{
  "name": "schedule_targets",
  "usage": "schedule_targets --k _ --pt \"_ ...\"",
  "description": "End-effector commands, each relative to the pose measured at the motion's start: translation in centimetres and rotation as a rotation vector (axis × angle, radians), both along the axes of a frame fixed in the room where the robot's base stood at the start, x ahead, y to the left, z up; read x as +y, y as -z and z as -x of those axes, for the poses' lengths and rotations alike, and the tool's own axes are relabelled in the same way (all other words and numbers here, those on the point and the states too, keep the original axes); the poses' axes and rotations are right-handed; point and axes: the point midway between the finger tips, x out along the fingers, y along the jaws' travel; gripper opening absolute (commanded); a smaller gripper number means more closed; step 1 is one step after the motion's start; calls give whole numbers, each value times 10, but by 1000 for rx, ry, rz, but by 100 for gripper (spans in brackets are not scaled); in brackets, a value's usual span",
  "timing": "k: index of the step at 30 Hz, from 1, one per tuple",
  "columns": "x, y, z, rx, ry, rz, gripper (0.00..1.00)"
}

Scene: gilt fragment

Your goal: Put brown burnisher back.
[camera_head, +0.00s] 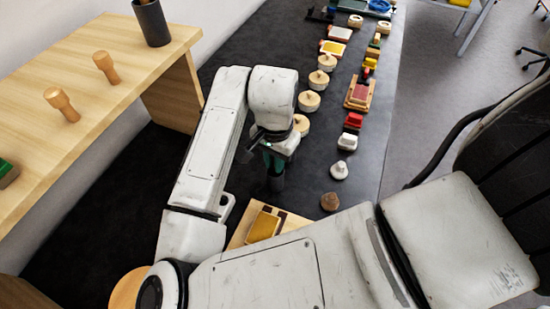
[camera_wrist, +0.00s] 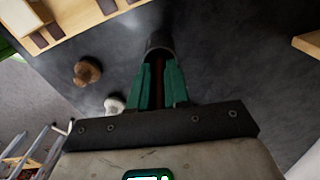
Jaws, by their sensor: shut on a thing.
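My gripper (camera_head: 273,155) is over the dark surface, pointing down, with its green fingers also in the wrist view (camera_wrist: 159,88). The fingers are closed on a slim reddish-brown burnisher (camera_wrist: 158,75). A dark round cup (camera_wrist: 160,43) is at the burnisher's far end, just beyond the fingertips. It also shows below the gripper in the head view (camera_head: 277,183). The burnisher's end seems to be at or inside the cup's mouth; I cannot tell how deep. In the head view the burnisher itself is hidden by the gripper.
A wooden board with a gold block (camera_head: 264,227) lies close in front. A brown knob (camera_head: 330,201) and a white knob (camera_head: 339,170) stand to the right. Round wooden-topped pots (camera_head: 309,101) stand behind. A wooden bench (camera_head: 110,60) is at left, with a dark cup (camera_head: 152,23).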

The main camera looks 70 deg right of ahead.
Motion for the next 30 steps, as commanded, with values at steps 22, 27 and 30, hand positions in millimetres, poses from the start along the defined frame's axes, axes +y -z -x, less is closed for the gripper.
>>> schedule_targets --k 22,27,30 --pt "0 -3 0 -1 1 0 42" --pt "-1 -27 0 -3 3 2 42" --pt "-1 -49 0 -3 4 2 42"
